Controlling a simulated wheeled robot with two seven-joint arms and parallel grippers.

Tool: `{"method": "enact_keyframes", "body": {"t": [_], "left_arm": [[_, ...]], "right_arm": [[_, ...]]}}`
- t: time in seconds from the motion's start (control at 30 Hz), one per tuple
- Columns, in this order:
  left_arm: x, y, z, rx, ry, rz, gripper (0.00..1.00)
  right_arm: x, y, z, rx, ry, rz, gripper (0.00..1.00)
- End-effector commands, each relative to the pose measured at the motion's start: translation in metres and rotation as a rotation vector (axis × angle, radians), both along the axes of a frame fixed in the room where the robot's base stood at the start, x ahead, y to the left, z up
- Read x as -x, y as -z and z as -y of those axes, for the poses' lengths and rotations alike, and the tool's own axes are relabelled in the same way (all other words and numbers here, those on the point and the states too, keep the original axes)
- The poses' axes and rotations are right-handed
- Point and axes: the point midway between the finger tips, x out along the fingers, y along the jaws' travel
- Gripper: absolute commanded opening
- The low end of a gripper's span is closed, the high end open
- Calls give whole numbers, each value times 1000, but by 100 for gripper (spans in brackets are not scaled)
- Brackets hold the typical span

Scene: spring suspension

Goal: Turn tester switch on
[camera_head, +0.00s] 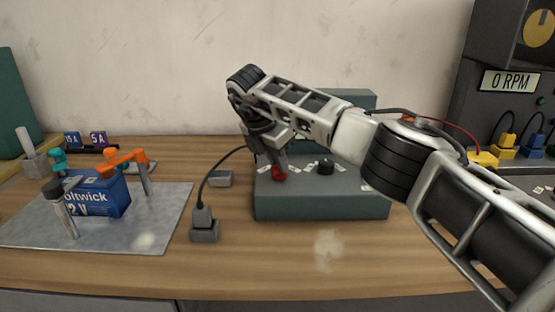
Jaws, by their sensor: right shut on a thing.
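The tester (320,207) is a grey-green box with a sloped top and a raised back panel, in the middle of the table. A small red switch (279,174) is on the left part of its top. My right gripper (273,165) reaches down over the tester from the right and is shut on the red switch, which its fingers partly hide. My arm hides much of the back panel. My left gripper is not in view.
A blue battery (97,198) stands on a grey mat (150,228) at left, with orange and teal clamps beside it. A black cable runs to a grey plug (204,220) left of the tester. A machine reading 0 RPM (510,82) stands at right. The table front is clear.

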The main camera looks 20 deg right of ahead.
Motion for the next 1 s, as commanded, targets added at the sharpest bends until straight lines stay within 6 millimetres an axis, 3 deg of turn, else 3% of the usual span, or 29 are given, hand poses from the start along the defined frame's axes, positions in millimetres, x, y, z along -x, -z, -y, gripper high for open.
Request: {"method": "enact_keyframes", "body": {"t": [0.37, 0.4, 0.47, 0.77, 1.0], "left_arm": [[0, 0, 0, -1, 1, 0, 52], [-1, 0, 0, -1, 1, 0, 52], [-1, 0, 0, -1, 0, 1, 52], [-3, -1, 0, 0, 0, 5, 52], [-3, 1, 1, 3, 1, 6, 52]], "right_arm": [[-1, -3, 1, 0, 7, 8, 0], [-1, -3, 1, 0, 7, 8, 26], [-1, -3, 1, 0, 6, 7, 36], [0, -3, 0, 0, 4, 3, 36], [5, -33, -11, 0, 3, 6, 36]]}}
